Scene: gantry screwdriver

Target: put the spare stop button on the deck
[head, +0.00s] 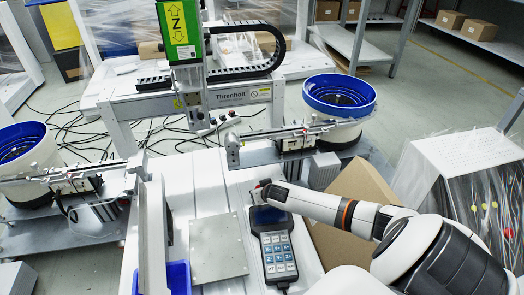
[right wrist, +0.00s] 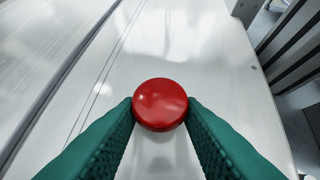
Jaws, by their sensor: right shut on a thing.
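The spare stop button (right wrist: 160,105) is a round red cap, seen from above in the right wrist view. My right gripper (right wrist: 160,115) is shut on it, with one green finger on each side. In the head view my right gripper (head: 258,192) is over the white deck (head: 207,192), just beyond the handheld pendant, and the button is too small to make out clearly. The wrist view shows the white deck surface (right wrist: 185,40) under the button. I cannot tell whether the button touches it. My left gripper is not in view.
The grey keypad pendant (head: 278,255) and a metal plate (head: 217,247) lie on the near deck. A blue bin (head: 178,278) stands at the left. The gantry with its green screwdriver head (head: 180,30) and two blue bowl feeders surround the deck. A cardboard box (head: 350,215) is at the right.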

